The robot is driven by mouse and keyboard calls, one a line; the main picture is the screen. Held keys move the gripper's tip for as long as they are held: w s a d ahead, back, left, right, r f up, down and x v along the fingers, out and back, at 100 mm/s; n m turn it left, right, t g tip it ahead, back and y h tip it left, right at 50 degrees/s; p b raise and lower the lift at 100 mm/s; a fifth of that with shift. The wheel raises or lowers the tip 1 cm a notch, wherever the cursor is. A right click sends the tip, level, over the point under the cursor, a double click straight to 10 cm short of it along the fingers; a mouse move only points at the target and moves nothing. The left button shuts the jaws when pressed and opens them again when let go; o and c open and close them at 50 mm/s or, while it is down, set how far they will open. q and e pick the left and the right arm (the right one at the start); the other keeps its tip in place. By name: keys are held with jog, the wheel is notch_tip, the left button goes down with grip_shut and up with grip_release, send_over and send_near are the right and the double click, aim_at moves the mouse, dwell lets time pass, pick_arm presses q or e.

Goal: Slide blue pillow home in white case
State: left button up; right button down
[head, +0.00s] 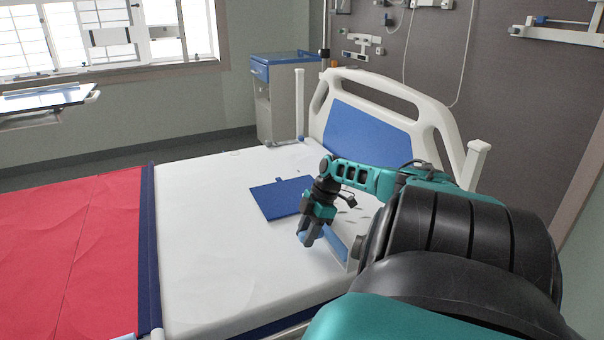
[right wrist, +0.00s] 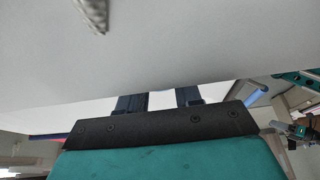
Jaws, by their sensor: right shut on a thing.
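The blue pillow (head: 335,244) shows as a light blue strip on the white bed, beside and below my right gripper (head: 308,241). A bit of light blue also shows left of the fingertips, and the gripper is shut on it. A narrow white edge along the pillow's right side looks like the white case (head: 353,252); my arm hides much of both. In the right wrist view a large pale surface covers the tips of my right gripper (right wrist: 162,98), and a light blue strip (right wrist: 256,97) lies to the right. My left gripper is not in view.
A flat dark blue panel (head: 278,199) lies on the white mattress (head: 215,235) just beyond the gripper. A red cover (head: 70,250) lies at the left. The headboard (head: 375,115) and a bedside cabinet (head: 285,95) stand behind. The mattress's left middle is clear.

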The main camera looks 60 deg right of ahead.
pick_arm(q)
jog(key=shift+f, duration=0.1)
pick_arm(e)
jog(key=shift+s+d, duration=0.25)
jog(key=shift+d, duration=0.05)
jog(key=c, duration=0.7)
grip_release()
jog(key=shift+r, duration=0.15)
jog(key=p+v, duration=0.5)
jog(key=v, duration=0.6)
jog(key=shift+s+d+r, duration=0.1)
jog(key=shift+s+r, duration=0.05)
jog(key=shift+r, duration=0.2)
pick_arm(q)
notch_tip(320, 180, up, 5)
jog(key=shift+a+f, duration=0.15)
pick_arm(e)
jog(key=shift+s+d+r, duration=0.15)
jog(key=shift+r, duration=0.25)
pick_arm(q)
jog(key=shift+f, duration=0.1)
